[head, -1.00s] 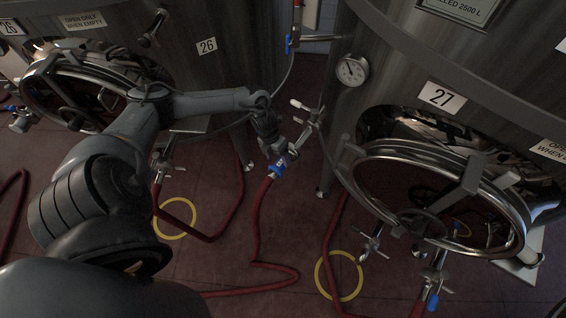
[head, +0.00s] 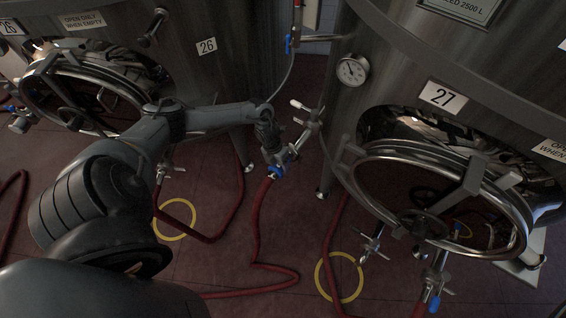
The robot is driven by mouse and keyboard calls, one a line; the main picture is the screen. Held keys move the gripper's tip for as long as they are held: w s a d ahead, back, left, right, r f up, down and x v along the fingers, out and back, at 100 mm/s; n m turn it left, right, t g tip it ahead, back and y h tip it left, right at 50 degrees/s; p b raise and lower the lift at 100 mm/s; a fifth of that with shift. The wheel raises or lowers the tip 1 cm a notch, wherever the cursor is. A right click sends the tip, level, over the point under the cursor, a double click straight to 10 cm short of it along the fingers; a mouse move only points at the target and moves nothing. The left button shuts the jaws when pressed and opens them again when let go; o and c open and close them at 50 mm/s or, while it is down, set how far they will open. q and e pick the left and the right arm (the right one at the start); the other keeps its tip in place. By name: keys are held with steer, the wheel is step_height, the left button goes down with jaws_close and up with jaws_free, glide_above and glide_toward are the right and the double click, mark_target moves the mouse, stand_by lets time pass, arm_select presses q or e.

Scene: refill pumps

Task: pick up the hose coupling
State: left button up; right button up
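The hose coupling (head: 276,171) shows as a blue collar with bright metal above it. It sits at the upper end of a red hose (head: 256,212) in the middle of the head view. My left gripper (head: 273,154) points down from the end of my grey arm and is right at the coupling, overlapping its upper left side. The fingers are dark and small, and I cannot tell whether they are closed on it. The coupling's upper part is partly hidden by the gripper. My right gripper is not in view.
A metal valve fitting (head: 307,128) stands close to the right of my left gripper. Tank 27's round hatch (head: 512,205) is at the right, tank 26 (head: 225,75) behind. Yellow rings (head: 340,300) and red hoses lie on the dark red floor (head: 300,235).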

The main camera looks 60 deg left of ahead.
arm_select(q)
steer(key=c, duration=0.7)
steer(key=shift+c, duration=0.8)
steer(key=shift+r, duration=0.15)
